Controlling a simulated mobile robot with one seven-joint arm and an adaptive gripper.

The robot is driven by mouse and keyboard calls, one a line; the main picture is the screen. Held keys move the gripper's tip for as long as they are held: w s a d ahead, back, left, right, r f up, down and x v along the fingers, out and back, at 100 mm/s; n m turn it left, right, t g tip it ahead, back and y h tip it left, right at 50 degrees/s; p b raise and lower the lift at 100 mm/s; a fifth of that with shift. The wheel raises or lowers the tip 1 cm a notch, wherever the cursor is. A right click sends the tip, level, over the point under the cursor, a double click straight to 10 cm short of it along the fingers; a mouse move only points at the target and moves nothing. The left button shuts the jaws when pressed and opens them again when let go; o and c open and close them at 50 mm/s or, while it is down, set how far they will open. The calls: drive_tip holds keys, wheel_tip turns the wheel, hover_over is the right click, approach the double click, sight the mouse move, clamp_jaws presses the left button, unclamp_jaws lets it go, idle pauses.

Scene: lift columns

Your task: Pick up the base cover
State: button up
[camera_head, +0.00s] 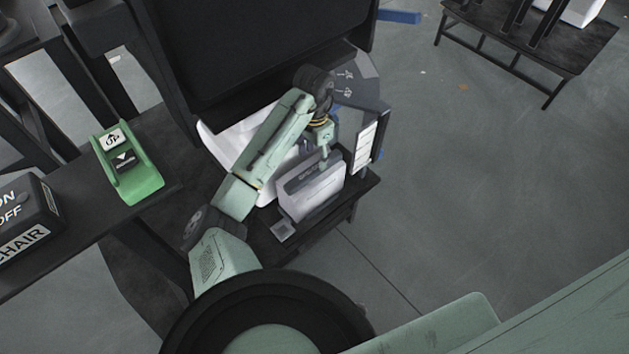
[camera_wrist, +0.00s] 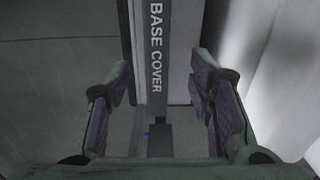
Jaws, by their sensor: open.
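The base cover (camera_head: 312,189) is a pale, box-like piece with a grey edge, upright on a dark bench in the head view. In the wrist view its grey edge strip (camera_wrist: 154,50) carries the words BASE COVER and runs between my fingers. My gripper (camera_wrist: 163,80) is open, with one purple-padded finger on each side of the strip and visible gaps. In the head view my gripper (camera_head: 325,158) is just above the upper edge of the base cover. The lower part of the strip is partly hidden by my gripper body in the wrist view.
The dark bench (camera_head: 358,186) also bears a white curved part (camera_head: 222,142) behind my arm. A panel with white labels (camera_head: 366,145) stands close to the right of my gripper. A green holder (camera_head: 130,170) sits on a left table. Open floor lies right.

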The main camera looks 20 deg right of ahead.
sight(314, 168)
drive_tip(key=f, duration=0.4)
drive_tip(key=shift+s+a+f, duration=0.2)
drive_tip(key=shift+s+f, duration=0.05)
drive_tip(key=shift+f, duration=0.1)
clamp_jaws()
idle(0.3)
